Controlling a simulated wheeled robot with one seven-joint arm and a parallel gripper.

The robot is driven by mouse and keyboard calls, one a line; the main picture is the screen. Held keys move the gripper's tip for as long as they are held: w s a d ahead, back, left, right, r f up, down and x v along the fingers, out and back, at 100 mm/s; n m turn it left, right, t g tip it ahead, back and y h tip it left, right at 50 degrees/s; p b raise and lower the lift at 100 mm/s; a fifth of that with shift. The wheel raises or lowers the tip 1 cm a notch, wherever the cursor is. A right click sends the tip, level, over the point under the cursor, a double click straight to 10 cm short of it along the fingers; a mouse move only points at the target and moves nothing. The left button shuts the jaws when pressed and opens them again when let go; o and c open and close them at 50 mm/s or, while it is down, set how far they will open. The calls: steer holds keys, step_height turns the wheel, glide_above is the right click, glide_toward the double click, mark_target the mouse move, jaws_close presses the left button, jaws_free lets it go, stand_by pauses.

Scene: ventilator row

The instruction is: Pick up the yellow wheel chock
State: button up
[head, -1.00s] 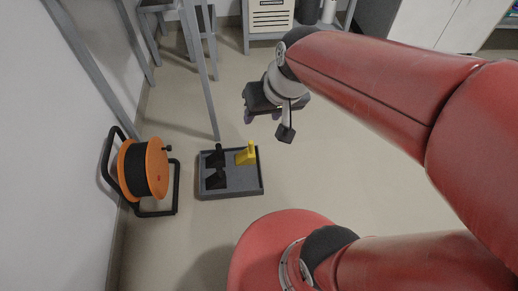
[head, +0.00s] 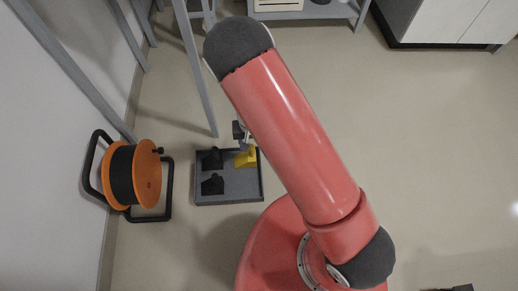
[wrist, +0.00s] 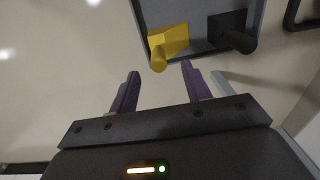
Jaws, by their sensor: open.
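The yellow wheel chock (head: 245,158) sits in the back right part of a shallow grey tray (head: 242,190) on the floor. In the wrist view the yellow chock (wrist: 170,42) is just beyond my fingertips, roughly in line with the gap between them. My gripper (wrist: 160,72) is open, with two purple fingers spread and nothing between them. In the head view my arm hides most of the gripper; only a small dark part shows just behind the chock.
Two black chocks (head: 212,159) share the tray on its left side; one black chock (wrist: 232,35) shows beside the yellow one in the wrist view. An orange cable reel (head: 146,178) stands left of the tray. A grey frame post (head: 196,75) rises behind it. Floor to the right is clear.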

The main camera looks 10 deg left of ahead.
mark_target(252, 151)
steer(key=f, duration=0.6)
steer(key=w+f+b, duration=0.1)
steer(key=f, duration=0.2)
steer(key=shift+f, duration=0.2)
jaws_close()
steer(key=shift+r, duration=0.1)
